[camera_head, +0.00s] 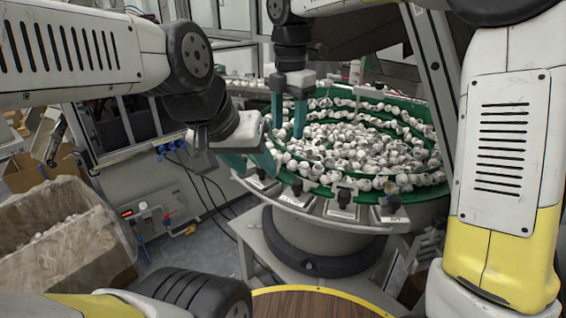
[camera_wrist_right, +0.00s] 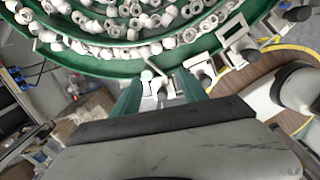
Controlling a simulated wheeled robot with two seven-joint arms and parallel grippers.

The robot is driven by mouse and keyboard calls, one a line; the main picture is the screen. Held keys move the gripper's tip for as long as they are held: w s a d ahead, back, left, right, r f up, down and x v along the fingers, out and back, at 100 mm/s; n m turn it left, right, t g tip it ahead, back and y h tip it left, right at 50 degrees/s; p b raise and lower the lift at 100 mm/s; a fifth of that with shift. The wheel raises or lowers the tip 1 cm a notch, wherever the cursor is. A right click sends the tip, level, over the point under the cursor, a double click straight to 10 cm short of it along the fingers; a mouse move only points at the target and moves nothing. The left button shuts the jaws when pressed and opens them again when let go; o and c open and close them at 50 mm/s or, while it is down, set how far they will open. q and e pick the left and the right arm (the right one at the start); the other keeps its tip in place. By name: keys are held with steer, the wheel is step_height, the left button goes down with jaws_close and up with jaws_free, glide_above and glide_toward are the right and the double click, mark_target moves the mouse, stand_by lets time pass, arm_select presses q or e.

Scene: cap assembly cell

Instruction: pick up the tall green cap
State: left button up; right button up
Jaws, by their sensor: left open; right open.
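A round green feeder bowl (camera_head: 418,196) holds many small white and grey caps (camera_head: 345,150) in its middle and along its spiral tracks. I cannot make out a tall green cap among them in either view. My right gripper (camera_head: 288,128) is open, its teal fingers pointing down over the bowl's left part in the head view. In the right wrist view, its fingers (camera_wrist_right: 160,88) stand apart at the bowl's rim, with a small white fixture seen between them. My left gripper (camera_head: 255,163) is open at the bowl's near left rim, lower than the right one. I see nothing held in either.
Several small metal fixtures (camera_head: 341,207) line the bowl's near rim. A round wooden table (camera_head: 320,303) with a yellow edge is at the bottom. A cardboard box (camera_head: 95,262) with a plastic liner stands at the left. A metal frame post (camera_head: 432,80) rises at the right.

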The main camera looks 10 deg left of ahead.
steer(key=a, duration=0.1)
steer(key=a+n, duration=0.1)
steer(key=w+a+f+n, duration=0.1)
steer(key=shift+w+a+f+g, duration=0.1)
steer(key=shift+a+g, duration=0.05)
steer(key=shift+g, duration=0.15)
steer(key=shift+a+f+n, duration=0.1)
steer(key=shift+f+n, duration=0.2)
steer(key=shift+f, duration=0.05)
steer(key=f, duration=0.7)
steer(key=shift+a, duration=0.3)
steer(key=shift+c, duration=0.2)
steer(key=c, duration=1)
